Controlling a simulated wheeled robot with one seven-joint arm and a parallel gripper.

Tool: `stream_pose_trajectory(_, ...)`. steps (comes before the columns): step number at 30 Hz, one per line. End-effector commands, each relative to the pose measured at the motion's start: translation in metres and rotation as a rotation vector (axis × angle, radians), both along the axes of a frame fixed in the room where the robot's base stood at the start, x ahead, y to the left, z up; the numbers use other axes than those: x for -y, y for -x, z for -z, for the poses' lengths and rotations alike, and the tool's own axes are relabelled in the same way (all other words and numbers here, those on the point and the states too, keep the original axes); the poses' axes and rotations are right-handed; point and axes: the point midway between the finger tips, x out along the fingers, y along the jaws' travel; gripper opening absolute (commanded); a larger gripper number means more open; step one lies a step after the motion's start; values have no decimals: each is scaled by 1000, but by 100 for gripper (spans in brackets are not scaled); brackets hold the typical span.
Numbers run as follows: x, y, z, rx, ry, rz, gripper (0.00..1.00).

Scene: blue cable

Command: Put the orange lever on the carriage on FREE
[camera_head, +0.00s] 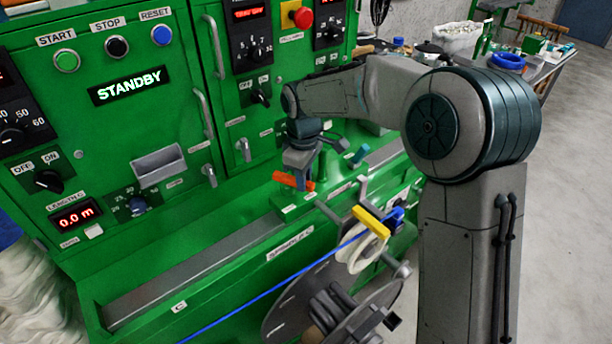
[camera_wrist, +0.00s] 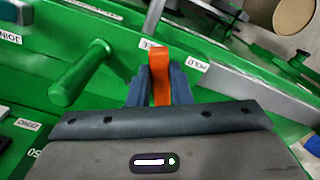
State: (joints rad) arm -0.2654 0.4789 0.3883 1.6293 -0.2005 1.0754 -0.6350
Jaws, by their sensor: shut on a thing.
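The orange lever (camera_head: 291,180) is on the green carriage (camera_head: 310,200) on the machine's front rail. My gripper (camera_head: 301,164) is directly above and around it, pointing down. In the wrist view the orange lever (camera_wrist: 160,84) stands between the two dark fingers of my gripper (camera_wrist: 160,88), which are shut on it. A small white label (camera_wrist: 152,45) is just beyond the lever tip, partly hidden. Another label (camera_wrist: 197,64), apparently HOLD and upside down, is just right of the fingers. Which mark the lever points to cannot be told for certain.
A green cylindrical handle (camera_wrist: 82,75) is left of my gripper in the wrist view.

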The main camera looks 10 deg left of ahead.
Motion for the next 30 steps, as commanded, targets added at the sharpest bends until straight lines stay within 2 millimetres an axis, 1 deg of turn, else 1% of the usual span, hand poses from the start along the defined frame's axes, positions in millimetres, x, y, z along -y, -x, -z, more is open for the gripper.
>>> stream_pose_trajectory(2, -4, 0, -3, 7, -9, -6, 0)
stream_pose_trajectory(3, -4, -1, -3, 8, -9, -6, 26)
stream_pose_trajectory(4, -3, -1, -3, 7, -9, -6, 35)
stream_pose_trajectory(5, -3, -1, -3, 7, -9, -5, 40)
stream_pose_trajectory(13, 1, -2, -2, 4, -4, 4, 40)
stream_pose_trajectory(17, 1, -3, -9, 5, -5, 5, 40)
stream_pose_trajectory(20, 2, -3, -25, 9, -6, 7, 40)
stream_pose_trajectory(30, 0, -2, -102, 9, -7, 2, 40)
